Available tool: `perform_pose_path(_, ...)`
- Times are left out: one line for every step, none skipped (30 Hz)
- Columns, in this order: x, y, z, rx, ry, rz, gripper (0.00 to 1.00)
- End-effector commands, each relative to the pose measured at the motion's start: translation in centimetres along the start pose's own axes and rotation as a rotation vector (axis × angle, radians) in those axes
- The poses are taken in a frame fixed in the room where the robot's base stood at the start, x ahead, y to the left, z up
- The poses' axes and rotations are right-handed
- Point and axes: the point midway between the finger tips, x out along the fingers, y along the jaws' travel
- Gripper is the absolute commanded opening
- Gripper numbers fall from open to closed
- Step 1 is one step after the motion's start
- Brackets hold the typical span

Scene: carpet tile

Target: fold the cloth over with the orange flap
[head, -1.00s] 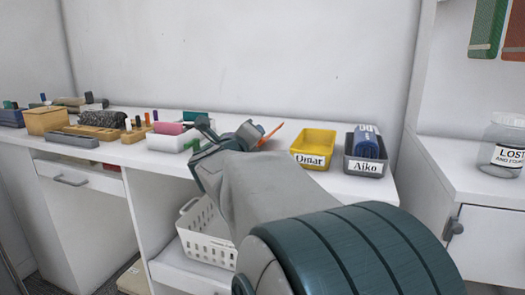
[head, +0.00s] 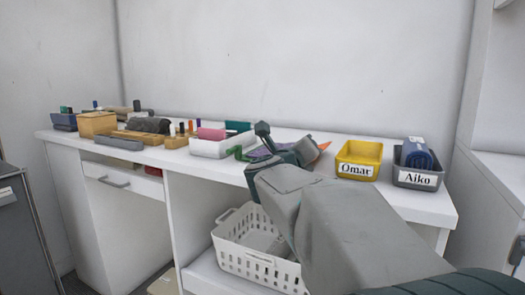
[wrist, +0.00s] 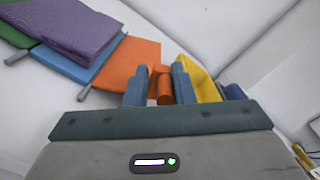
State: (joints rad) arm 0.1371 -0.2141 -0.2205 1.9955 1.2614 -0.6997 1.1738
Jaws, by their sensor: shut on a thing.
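The cloth lies on the white desk with several coloured parts. In the wrist view I see a purple panel (wrist: 80,27), a blue part (wrist: 68,62), a green part (wrist: 12,36) and the orange flap (wrist: 128,58). My gripper (wrist: 160,84) is shut on the orange flap, and a rolled-looking orange piece shows between its fingers. In the head view my gripper (head: 288,150) hides most of the cloth. Only an orange tip (head: 322,149) and some purple and green (head: 246,152) show around it.
A yellow bin (head: 359,160) labelled Omar and a grey bin (head: 417,178) labelled Aiko, with a blue roll inside, stand right of my gripper. A white tray (head: 222,148) stands to the left. A white basket (head: 258,247) sits below the desk.

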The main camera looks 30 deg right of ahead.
Motion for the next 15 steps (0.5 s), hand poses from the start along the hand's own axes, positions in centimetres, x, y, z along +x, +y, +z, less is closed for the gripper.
perform_pose_path(0.18,-0.96,-0.36,0.003,0.010,-0.022,0.00)
perform_pose_path(0.18,-0.96,-0.37,0.003,0.010,-0.022,0.00)
perform_pose_path(0.18,-0.96,-0.37,0.003,0.010,-0.022,0.00)
perform_pose_path(0.18,-0.94,-0.37,0.003,0.010,-0.021,0.31)
perform_pose_path(0.17,-0.91,-0.35,0.003,0.010,-0.020,0.36)
perform_pose_path(0.16,-0.85,-0.32,0.003,0.009,-0.019,0.36)
perform_pose_path(0.16,-0.79,-0.29,0.003,0.008,-0.018,0.36)
perform_pose_path(0.16,-0.75,-0.27,0.002,0.008,-0.017,0.36)
perform_pose_path(0.13,-0.68,-0.23,0.002,0.007,-0.016,0.36)
perform_pose_path(0.09,-0.61,-0.18,0.002,0.006,-0.014,0.36)
perform_pose_path(0.07,-0.55,-0.15,0.002,0.005,-0.013,0.36)
perform_pose_path(0.04,-0.49,-0.12,0.002,0.004,-0.012,0.36)
perform_pose_path(0.03,-0.45,-0.10,0.002,0.004,-0.011,0.36)
perform_pose_path(0.02,-0.42,-0.08,0.002,0.004,-0.011,0.36)
perform_pose_path(0.01,-0.37,-0.06,0.002,0.003,-0.010,0.36)
